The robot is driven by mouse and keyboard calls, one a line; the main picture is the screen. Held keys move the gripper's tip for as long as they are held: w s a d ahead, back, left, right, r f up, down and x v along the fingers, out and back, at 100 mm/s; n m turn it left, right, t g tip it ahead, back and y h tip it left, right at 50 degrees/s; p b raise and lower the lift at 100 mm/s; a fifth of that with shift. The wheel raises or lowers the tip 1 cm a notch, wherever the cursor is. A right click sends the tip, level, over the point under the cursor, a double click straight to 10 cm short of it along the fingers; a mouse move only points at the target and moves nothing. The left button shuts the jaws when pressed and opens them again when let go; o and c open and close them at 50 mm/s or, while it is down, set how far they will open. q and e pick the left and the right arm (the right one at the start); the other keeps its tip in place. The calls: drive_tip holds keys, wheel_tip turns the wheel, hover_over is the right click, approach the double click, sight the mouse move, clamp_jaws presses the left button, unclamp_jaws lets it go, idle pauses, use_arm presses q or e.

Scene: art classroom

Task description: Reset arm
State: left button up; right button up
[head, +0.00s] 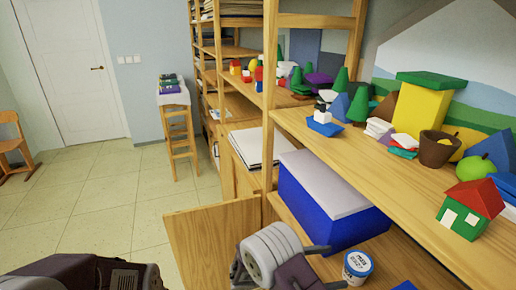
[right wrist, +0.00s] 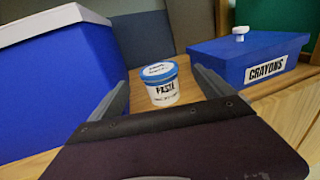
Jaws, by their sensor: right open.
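My right gripper (head: 327,267) is at the bottom of the head view, by the lower shelf of the cabinet. Its two fingers are apart and empty in the right wrist view (right wrist: 165,92). A white paste jar with a blue lid (head: 358,266) stands upright on that shelf, just beyond the fingertips. In the right wrist view the jar (right wrist: 162,86) shows in the gap between the fingers, apart from them. My left arm shows only as a dark part at the lower left of the head view; its gripper is out of sight.
A blue box with a pale lid (head: 325,200) stands on the lower shelf, beside the jar. A blue crayons box (right wrist: 250,58) is right of the jar. An open wooden door (head: 213,240) stands left of my right gripper. The upper shelf (head: 340,143) holds several toys.

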drive_tip(key=s+d+r+m+g+y+p, duration=0.25)
drive_tip(key=s+d+r+m+g, duration=0.25)
drive_tip(key=d+r, duration=0.3)
drive_tip(key=s+a+m+g+y+p, duration=0.1)
drive_tip(key=s+a+m+y, duration=0.1)
drive_tip(key=s+m+y, duration=0.45)
use_arm(q)
drive_tip(key=shift+d+r+p, duration=0.1)
drive_tip(key=shift+r+p, duration=0.3)
drive_tip(key=shift+r, duration=2.2)
use_arm(e)
drive_tip(key=a+f+m+t+y, duration=0.6)
drive_tip(key=a+m+y, duration=0.1)
drive_tip(key=a, duration=0.5)
drive_tip(key=shift+w+f+y, duration=0.25)
drive_tip(key=shift+w+y, duration=0.1)
drive_tip(key=shift+y, duration=0.55)
